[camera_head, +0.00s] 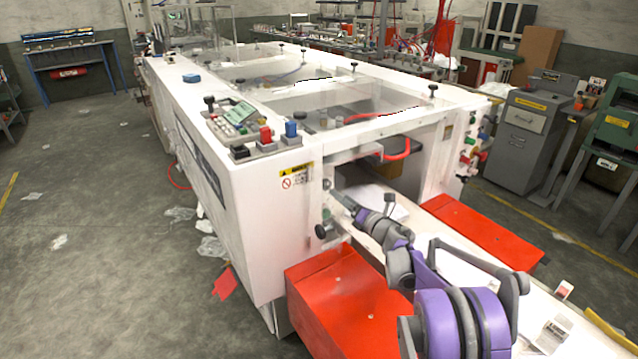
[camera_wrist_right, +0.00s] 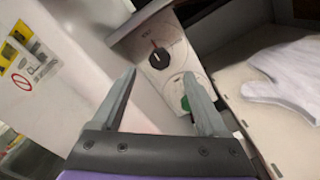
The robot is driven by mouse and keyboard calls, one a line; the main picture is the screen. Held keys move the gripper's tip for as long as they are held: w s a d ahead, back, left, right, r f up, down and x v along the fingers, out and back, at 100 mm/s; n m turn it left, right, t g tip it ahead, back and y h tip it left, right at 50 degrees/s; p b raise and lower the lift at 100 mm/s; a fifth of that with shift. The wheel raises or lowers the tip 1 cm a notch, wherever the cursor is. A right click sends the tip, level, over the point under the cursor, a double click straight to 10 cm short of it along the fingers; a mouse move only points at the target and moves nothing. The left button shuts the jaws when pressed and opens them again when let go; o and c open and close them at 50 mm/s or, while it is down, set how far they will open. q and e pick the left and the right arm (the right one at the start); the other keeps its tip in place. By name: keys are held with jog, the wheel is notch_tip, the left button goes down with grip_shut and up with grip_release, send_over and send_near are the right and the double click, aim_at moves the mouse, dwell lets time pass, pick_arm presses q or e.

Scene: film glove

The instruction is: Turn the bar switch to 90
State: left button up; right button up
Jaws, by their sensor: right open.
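The black bar switch (camera_wrist_right: 159,59) shows in the right wrist view on a pale panel (camera_wrist_right: 143,34) at the machine's end. An orange-red line stands at its upper edge, and a round scale is marked around it. The scale's figures are too small to read. My right gripper (camera_wrist_right: 160,76) is open and empty, with its two fingers pointing towards the panel. The switch appears between and just beyond the fingertips, apart from them. In the head view my right gripper (camera_head: 346,204) is close to the panel and partly hides it. My left gripper is not in view.
A green knob (camera_wrist_right: 186,103) sits below the switch, partly behind the right-hand finger. A white glove (camera_wrist_right: 285,75) lies on the pale surface to the right. Red covers (camera_head: 350,300) flank the conveyor. The floor at left is mostly clear, with scattered scraps.

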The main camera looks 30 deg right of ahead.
jog(key=w, duration=0.9)
jog(key=shift+w+a+p, duration=0.15)
jog(key=shift+a+p, duration=0.2)
jog(key=shift+a, duration=0.05)
jog(key=shift+c, duration=0.3)
grip_shut()
